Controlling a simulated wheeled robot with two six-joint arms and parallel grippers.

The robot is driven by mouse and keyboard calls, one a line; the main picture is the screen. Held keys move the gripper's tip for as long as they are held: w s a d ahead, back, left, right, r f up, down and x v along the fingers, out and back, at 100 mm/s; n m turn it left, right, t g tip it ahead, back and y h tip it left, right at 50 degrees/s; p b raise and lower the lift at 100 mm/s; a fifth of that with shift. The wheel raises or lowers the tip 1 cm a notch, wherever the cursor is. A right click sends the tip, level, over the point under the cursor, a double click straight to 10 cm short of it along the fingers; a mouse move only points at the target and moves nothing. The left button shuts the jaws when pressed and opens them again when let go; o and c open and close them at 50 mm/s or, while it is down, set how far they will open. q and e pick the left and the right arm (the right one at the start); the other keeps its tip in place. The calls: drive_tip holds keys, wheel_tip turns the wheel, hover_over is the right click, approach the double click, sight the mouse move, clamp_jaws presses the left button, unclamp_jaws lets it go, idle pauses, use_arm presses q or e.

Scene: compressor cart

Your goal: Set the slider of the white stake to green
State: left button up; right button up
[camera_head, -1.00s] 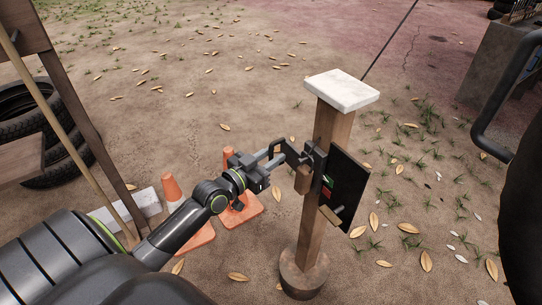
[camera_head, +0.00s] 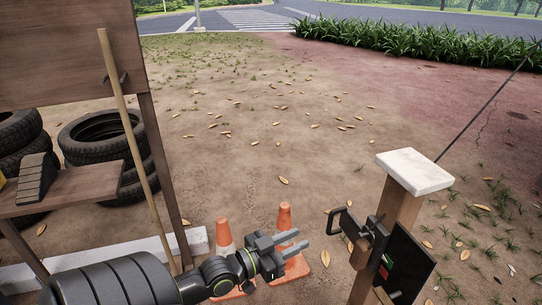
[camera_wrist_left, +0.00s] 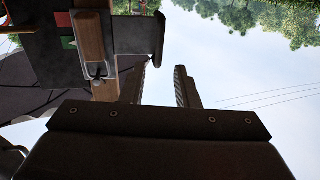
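The stake is a wooden post (camera_head: 396,212) with a white cap (camera_head: 415,172), at the right of the head view. A dark panel (camera_head: 410,262) is fixed to it, with small green and red patches (camera_head: 384,268) near its left edge. A dark bracket-shaped handle (camera_head: 340,224) sticks out to the left. My left gripper (camera_head: 300,243) is open and empty, left of the handle and apart from it. In the left wrist view its fingers (camera_wrist_left: 166,87) are spread, with the handle plate (camera_wrist_left: 140,35), red patch (camera_wrist_left: 63,19) and green patch (camera_wrist_left: 68,42) above left. The slider's exact setting is unclear.
Two orange cones (camera_head: 286,222) stand behind my left gripper. A wooden board frame with a leaning pole (camera_head: 128,130), a shelf (camera_head: 75,190) and stacked tyres (camera_head: 95,140) stand at the left. The leaf-strewn ground behind the stake is open.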

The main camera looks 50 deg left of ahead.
use_arm(q)
drive_tip(key=s+a, duration=0.1)
drive_tip(key=s, duration=0.5)
use_arm(e)
drive_tip(key=shift+s+d+f, duration=0.15)
drive_tip(key=shift+f, duration=0.3)
drive_tip(key=shift+s+d+f, duration=0.15)
drive_tip(key=shift+f, duration=0.25)
use_arm(q)
drive_tip(key=shift+a, duration=0.1)
use_arm(e)
drive_tip(key=shift+w+a+r, duration=0.1)
drive_tip(key=shift+w, duration=0.05)
